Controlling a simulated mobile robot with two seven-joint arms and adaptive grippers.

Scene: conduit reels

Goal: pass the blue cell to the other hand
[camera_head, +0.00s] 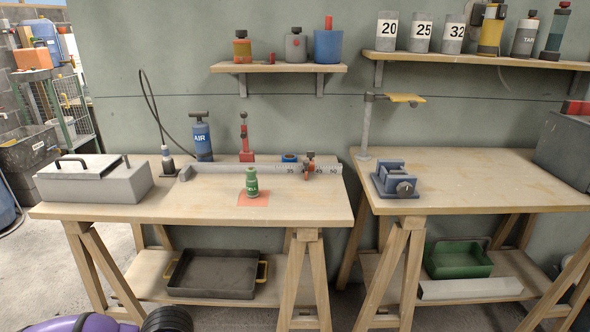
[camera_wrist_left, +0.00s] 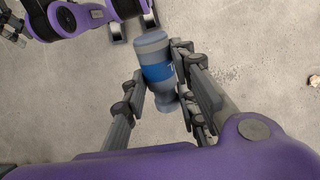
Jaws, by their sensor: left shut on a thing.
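The blue cell (camera_wrist_left: 158,75), a grey cylinder with a wide blue band and a narrower neck near its lower end, shows in the left wrist view. My left gripper (camera_wrist_left: 158,90) is shut on it, with a finger on each side, above the concrete floor. Purple and grey parts of my other arm lie at the upper left of that view, close to the cell's top end. Its jaws are not clear enough to tell open from shut. The head view shows neither the held cell nor either gripper's jaws.
Two wooden benches stand ahead.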

